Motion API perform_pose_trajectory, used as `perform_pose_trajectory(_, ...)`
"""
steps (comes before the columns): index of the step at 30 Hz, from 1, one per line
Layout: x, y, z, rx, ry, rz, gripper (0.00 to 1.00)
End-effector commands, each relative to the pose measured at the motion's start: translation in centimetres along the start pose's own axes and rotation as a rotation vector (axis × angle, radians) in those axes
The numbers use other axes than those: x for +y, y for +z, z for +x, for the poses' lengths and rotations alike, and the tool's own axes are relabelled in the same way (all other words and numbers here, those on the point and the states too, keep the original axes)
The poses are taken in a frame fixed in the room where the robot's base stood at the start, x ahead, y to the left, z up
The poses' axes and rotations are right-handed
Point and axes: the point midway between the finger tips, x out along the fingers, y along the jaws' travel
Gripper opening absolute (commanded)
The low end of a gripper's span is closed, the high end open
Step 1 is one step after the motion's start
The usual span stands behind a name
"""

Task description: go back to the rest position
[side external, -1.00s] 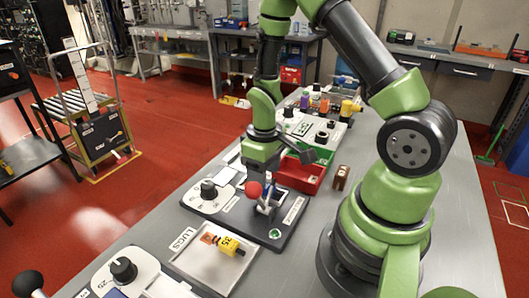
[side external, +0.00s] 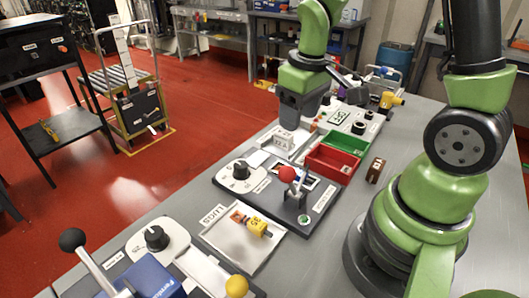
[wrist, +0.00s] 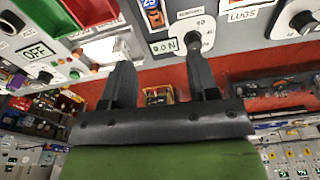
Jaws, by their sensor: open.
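My gripper (side external: 300,112) hangs above the far part of the bench in the side view, raised clear of the things below it. In the wrist view my gripper (wrist: 160,66) has its two dark fingers spread well apart with nothing held between them. A red ball lever (side external: 287,174) stands on a dark plate in front of my gripper. Green and red bins (side external: 333,164) lie to its right. The fingertips are hard to make out in the side view.
A white tray marked LUGS (side external: 215,236) holds a yellow and orange piece (side external: 256,227). A brown block (side external: 376,170) stands beside the bins. A black ball handle (side external: 73,240) and a yellow knob (side external: 237,286) rise at the front. A yellow tool (side external: 390,101) lies at the back right.

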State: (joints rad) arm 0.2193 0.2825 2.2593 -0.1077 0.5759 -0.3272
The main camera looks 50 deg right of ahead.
Motion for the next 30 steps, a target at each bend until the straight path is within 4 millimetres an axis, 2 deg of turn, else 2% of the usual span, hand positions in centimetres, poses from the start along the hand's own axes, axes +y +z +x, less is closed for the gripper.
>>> perform_pose_trajectory(1,-0.7,0.0,-2.0,0.056,-0.004,0.021,0.55)
perform_pose_trajectory(6,-3.1,1.8,-7.7,0.212,-0.056,0.121,0.55)
perform_pose_trajectory(12,-5.5,5.4,-12.5,0.37,-0.165,0.217,0.55)
perform_pose_trajectory(19,-6.9,8.4,-14.6,0.462,-0.268,0.275,0.55)
perform_pose_trajectory(30,-7.1,8.9,-14.9,0.474,-0.288,0.286,0.55)
